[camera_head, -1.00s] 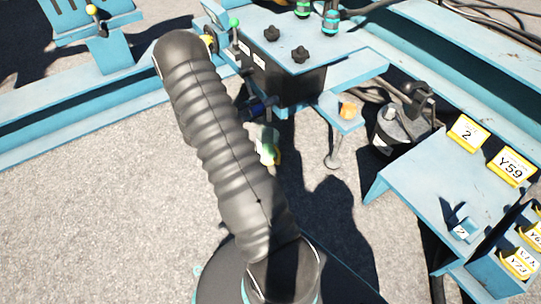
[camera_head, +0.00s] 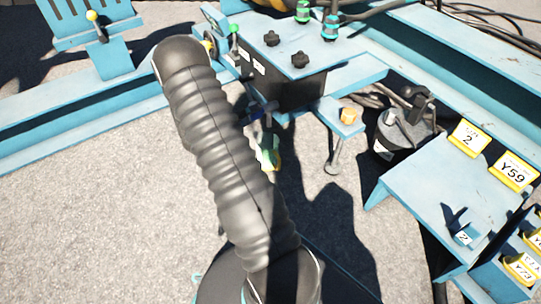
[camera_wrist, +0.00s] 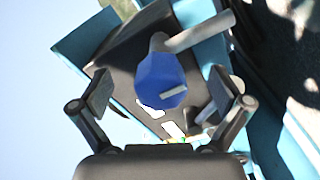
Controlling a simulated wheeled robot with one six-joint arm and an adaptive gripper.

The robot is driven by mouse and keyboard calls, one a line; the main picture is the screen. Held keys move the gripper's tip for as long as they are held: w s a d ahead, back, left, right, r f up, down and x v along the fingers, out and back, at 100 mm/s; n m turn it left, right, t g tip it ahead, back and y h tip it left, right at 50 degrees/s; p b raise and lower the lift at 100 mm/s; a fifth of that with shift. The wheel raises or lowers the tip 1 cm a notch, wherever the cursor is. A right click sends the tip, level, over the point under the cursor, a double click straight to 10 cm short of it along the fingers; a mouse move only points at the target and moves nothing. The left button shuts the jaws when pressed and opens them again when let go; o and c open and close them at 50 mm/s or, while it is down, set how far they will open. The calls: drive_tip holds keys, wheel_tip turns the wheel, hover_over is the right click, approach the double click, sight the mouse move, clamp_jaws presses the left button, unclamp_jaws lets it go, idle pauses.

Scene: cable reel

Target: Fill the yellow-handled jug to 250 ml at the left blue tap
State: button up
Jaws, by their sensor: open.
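A blue tap knob (camera_wrist: 161,80) with a pale grey pipe beside it fills the middle of the wrist view. My gripper (camera_wrist: 159,88) is open, with one finger on either side of the knob; I cannot tell whether they touch it. In the head view a dark blue tap part (camera_head: 262,111) shows below the black box, beside my arm. Below it is a small whitish-green thing with yellow on it (camera_head: 269,157), perhaps the jug, partly hidden by my arm. Its fill level cannot be read. My arm hides my gripper in the head view.
A blue bench with a black box (camera_head: 292,88) and black knobs stands behind the tap. A grey canister (camera_head: 400,135) and a blue table (camera_head: 440,185) with yellow number signs are at right. Ground at left is clear.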

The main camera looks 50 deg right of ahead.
drive_tip(key=shift+a, duration=0.1)
drive_tip(key=shift+v, duration=2.9)
drive_tip(key=shift+w, duration=0.1)
